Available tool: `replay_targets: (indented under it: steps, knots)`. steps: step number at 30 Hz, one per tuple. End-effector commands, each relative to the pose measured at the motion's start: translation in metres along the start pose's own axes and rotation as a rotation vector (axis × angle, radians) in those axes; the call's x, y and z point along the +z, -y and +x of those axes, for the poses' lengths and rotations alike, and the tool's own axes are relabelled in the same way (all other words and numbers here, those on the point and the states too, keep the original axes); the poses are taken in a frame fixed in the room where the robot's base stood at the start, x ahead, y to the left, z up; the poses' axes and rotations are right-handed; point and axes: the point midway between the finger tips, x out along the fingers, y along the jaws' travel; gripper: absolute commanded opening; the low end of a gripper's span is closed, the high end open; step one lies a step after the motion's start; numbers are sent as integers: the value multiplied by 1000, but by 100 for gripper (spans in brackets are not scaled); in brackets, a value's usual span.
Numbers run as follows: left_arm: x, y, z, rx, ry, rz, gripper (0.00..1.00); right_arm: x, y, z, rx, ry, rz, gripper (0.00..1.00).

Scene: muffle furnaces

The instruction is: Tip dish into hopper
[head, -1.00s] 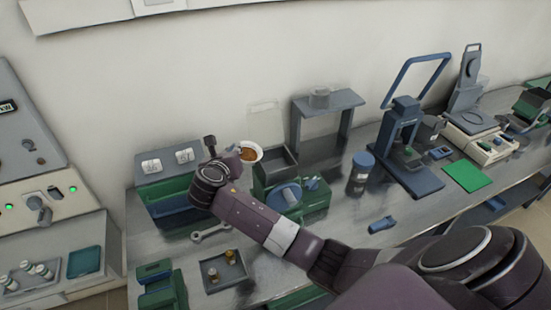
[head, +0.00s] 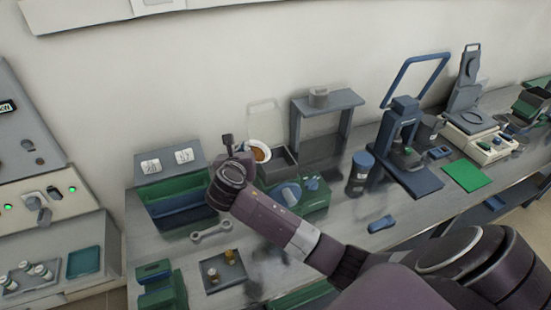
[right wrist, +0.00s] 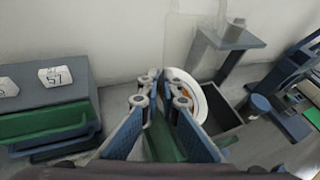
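A white dish (head: 266,146) with orange-brown material in it is held by my right gripper (head: 240,152). In the right wrist view the dish (right wrist: 203,104) is steeply tilted, its rim between the fingertips (right wrist: 162,92). The hopper (head: 289,165), a dark open-topped box on a green machine, is just right of and below the dish. In the right wrist view the hopper (right wrist: 222,143) is partly hidden behind the dish. I cannot tell whether any material has fallen into it. My left gripper is not in view.
A green and blue drawer unit (head: 165,180) with two numbered white tags stands left of the gripper. A grey stand (head: 330,101) with a small cup on top is behind the hopper. A wrench (head: 211,232), a small tray (head: 212,281) and a dark blue jar (head: 359,175) lie or stand nearby.

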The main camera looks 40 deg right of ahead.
Motion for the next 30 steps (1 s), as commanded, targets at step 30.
replay_targets:
  steps: [30]
  knots:
    - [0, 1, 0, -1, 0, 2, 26, 9, 14, -7, 61, 40, 170, 0]
